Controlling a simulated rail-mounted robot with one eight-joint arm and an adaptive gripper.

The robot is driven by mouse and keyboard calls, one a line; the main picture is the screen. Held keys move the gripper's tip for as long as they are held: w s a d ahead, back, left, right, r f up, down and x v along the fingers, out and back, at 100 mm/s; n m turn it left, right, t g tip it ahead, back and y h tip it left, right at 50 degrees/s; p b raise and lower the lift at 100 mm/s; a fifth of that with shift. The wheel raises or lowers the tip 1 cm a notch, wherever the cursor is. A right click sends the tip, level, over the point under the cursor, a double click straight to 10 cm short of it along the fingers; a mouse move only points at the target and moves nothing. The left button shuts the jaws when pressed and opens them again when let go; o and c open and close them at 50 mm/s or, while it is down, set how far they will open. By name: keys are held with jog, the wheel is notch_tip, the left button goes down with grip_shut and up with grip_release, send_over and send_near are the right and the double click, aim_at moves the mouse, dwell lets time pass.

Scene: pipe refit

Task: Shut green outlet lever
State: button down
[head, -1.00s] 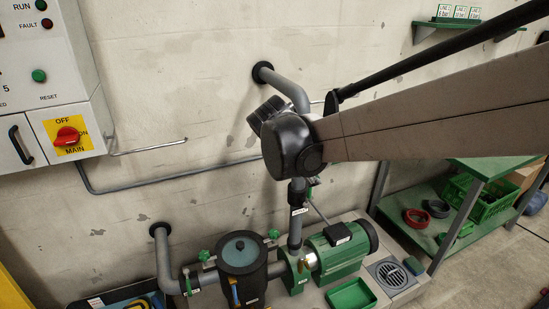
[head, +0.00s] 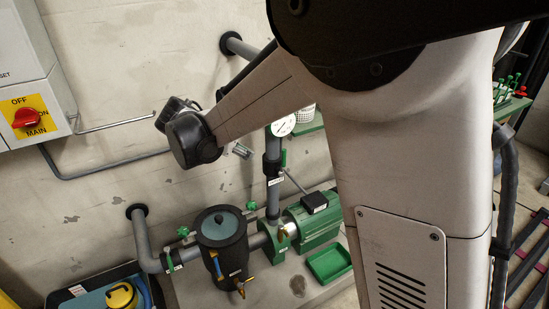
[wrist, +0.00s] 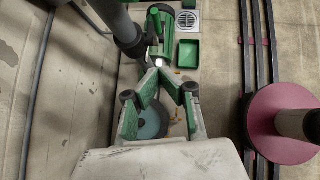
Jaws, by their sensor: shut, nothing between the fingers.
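The vertical outlet pipe (head: 273,190) rises from the green pump, with a dark valve body on it. A small green piece (head: 283,158) shows beside this pipe and may be part of the outlet lever; its position is unclear. A thin grey rod (head: 296,183) slants down to the right from the pipe. In the wrist view my gripper (wrist: 161,76) is shut and empty, its green-sided fingers meeting above the pump and strainer area. It appears apart from the pipework.
The dark strainer pot (head: 222,245) stands left of the green pump (head: 314,222), with small green valve handles (head: 183,232) near it. A green tray (head: 330,262) lies in front of the pump. A pressure gauge (head: 282,125) is high on the pipe. The wall is behind.

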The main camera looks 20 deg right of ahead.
aim_at(284, 155)
jog(key=d+r+b+x, duration=0.2)
jog(key=b+x, duration=0.1)
jog(key=x, duration=0.9)
jog(key=shift+w+d+f+b, duration=0.25)
jog(key=shift+w+b, duration=0.15)
jog(key=shift+w, duration=0.1)
jog(key=shift+w+d+r+p, duration=0.15)
jog(key=shift+w+d+p, duration=0.05)
jog(key=shift+d, duration=0.4)
jog(key=shift+w+d+r+p, duration=0.1)
jog(key=shift+w+d+p, duration=0.1)
jog(key=shift+d, duration=0.4)
jog(key=shift+s, duration=0.1)
